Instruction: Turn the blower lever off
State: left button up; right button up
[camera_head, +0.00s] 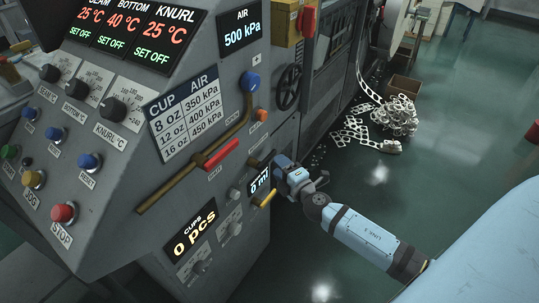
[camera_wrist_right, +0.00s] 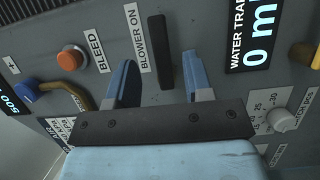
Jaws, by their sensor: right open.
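The blower lever (camera_wrist_right: 160,50) is a black bar on the grey panel beside the BLOWER ON label (camera_wrist_right: 136,38), seen in the right wrist view. In the head view it is a small dark bar (camera_head: 259,158), partly hidden by my gripper. My right gripper (camera_wrist_right: 158,70) is open, with one blue finger on each side of the lever's line in the wrist view. Whether the fingers touch the lever or stop short of it I cannot tell. In the head view my right gripper (camera_head: 278,168) is close to the panel. My left gripper is not in view.
An orange BLEED button (camera_wrist_right: 70,59) and a water trap display (camera_wrist_right: 259,30) flank the lever. A red-handled lever (camera_head: 221,153) and a yellow handle (camera_head: 268,198) are close by on the panel. A scrap pile (camera_head: 395,116) lies on the green floor behind.

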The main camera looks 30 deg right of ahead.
aim_at(270, 154)
jog(key=w, duration=0.5)
jog(key=shift+w, duration=0.35)
grip_shut()
